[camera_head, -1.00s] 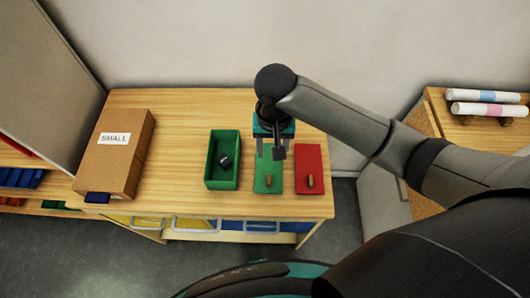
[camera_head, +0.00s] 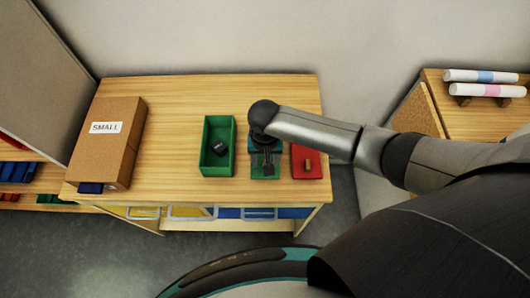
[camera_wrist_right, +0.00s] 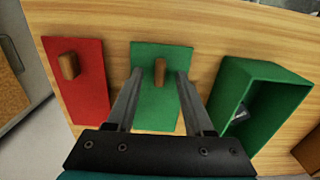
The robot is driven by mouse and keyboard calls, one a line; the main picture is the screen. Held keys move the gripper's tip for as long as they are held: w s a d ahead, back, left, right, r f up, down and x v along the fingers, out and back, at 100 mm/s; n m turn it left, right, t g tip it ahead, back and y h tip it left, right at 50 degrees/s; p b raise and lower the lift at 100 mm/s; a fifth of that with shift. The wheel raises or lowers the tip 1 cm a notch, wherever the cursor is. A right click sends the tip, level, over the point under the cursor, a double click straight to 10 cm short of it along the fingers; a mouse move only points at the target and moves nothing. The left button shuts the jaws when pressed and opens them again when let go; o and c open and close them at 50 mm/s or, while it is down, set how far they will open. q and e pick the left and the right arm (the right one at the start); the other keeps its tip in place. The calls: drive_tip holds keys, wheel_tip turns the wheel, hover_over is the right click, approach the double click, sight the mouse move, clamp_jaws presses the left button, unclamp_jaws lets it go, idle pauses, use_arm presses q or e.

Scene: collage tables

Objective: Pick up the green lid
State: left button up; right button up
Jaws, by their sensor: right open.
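The green lid (camera_wrist_right: 155,110) lies flat on the wooden table, with a brown wooden handle (camera_wrist_right: 159,71) standing on it. In the head view the green lid (camera_head: 257,173) is partly hidden under my right arm and gripper. My right gripper (camera_wrist_right: 155,76) is open over the lid, with one finger on each side of the handle; it also shows in the head view (camera_head: 264,168). I cannot tell whether the fingers touch the lid. My left gripper is not in view.
A red lid (camera_head: 312,170) lies close beside the green lid. An open green box (camera_head: 208,169) with a dark object (camera_head: 219,149) inside stands on the other side. A cardboard box marked SMALL (camera_head: 104,153) stands at the table's left end. The table between the boxes is clear.

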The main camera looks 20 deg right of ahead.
drive_tip(key=shift+f, duration=0.6)
drive_tip(key=shift+c, duration=0.4)
clamp_jaws()
